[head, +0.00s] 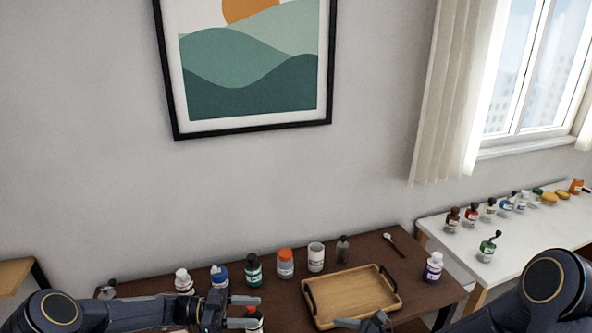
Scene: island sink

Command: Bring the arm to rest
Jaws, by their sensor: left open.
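My left arm comes in low from the left, and its gripper (250,311) is open over the front left of the brown table (421,290). A bottle with a red cap (253,327) shows just beyond and between its fingers; I cannot tell whether they touch. Part of my right gripper (372,322) shows at the bottom edge, in front of the wooden tray (352,295). Its fingertips are not clear, so its opening cannot be told.
Several bottles stand along the back of the table, among them an orange-capped jar (286,264) and a white cup (316,257). A purple-labelled bottle (433,267) stands at the right. A white table (530,230) holds more bottles. The tray is empty.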

